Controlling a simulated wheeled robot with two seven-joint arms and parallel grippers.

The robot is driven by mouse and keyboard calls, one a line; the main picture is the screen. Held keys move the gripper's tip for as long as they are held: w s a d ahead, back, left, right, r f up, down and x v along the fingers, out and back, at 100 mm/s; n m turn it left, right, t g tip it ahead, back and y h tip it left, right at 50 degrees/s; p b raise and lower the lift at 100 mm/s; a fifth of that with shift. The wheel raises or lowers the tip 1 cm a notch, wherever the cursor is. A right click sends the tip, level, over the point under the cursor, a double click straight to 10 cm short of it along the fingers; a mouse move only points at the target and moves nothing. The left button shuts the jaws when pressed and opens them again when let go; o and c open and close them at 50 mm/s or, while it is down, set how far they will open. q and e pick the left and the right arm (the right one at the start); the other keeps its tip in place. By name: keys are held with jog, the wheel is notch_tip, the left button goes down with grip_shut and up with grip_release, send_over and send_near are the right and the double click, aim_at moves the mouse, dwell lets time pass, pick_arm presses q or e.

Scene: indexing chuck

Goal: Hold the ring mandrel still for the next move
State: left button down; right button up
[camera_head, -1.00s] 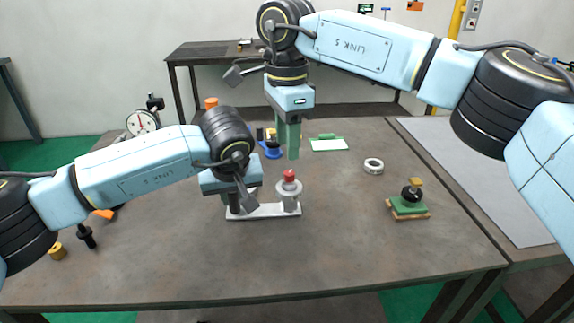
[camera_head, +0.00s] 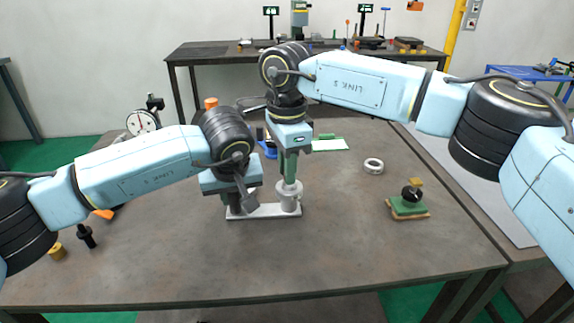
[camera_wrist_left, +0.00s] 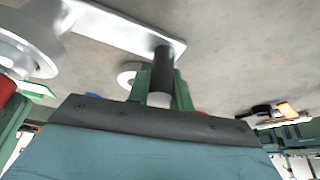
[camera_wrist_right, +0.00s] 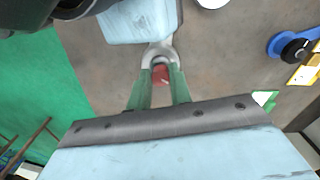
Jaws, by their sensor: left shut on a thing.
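The ring mandrel seems to be the fixture on the table: a pale flat bar (camera_head: 265,212) with a dark post (camera_wrist_left: 162,68) at its left end and a stepped silver cylinder (camera_head: 289,199) at its right end. My left gripper (camera_head: 236,205) is shut on the dark post, one green finger on each side. My right gripper (camera_head: 290,178) is above the cylinder, pointing down. In the right wrist view its fingers stand apart on either side of a red cap (camera_wrist_right: 161,75). I cannot tell whether they touch it. The fingers hide the cap in the head view.
A pale ring (camera_head: 374,166) and a green block with a black knob (camera_head: 408,206) are on the right. A dial gauge (camera_head: 141,122) stands at the back left. Black (camera_head: 87,238) and yellow (camera_head: 57,252) parts lie at the left. The front of the table is clear.

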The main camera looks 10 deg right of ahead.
pick_arm(q)
jog(key=shift+s+f, duration=0.1)
jog(key=shift+f, duration=0.05)
pick_arm(e)
grip_shut()
